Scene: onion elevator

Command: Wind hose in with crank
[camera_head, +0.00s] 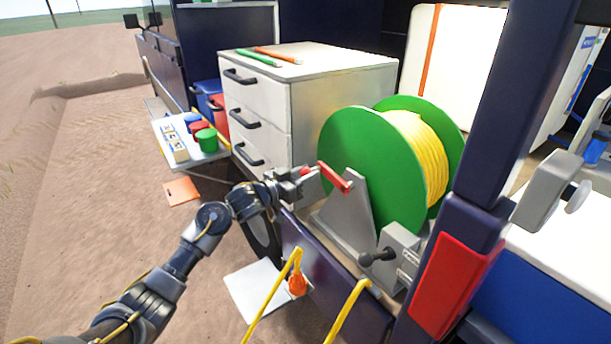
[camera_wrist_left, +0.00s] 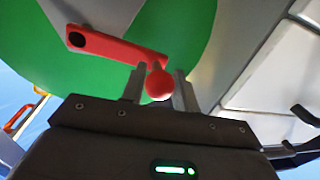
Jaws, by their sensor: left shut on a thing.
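A green hose reel (camera_head: 365,160) wound with yellow hose (camera_head: 422,155) stands on a grey bracket (camera_head: 345,210) at the vehicle's edge. Its red crank arm (camera_head: 335,178) points up and left in the head view. My left gripper (camera_head: 308,174) is at the crank's outer end. In the left wrist view the red round knob (camera_wrist_left: 159,84) sits between the two fingers of my left gripper (camera_wrist_left: 160,90), with the red crank arm (camera_wrist_left: 115,46) running to the left behind it. The yellow hose also hangs down (camera_head: 270,298) below the reel. My right gripper is not seen.
A white drawer cabinet (camera_head: 345,78) stands behind the reel. A small shelf (camera_head: 207,158) with coloured cups is to the left. A dark post (camera_head: 490,150) with a red panel (camera_head: 455,285) rises on the right. A black-knobbed lever (camera_head: 376,257) sits below the reel.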

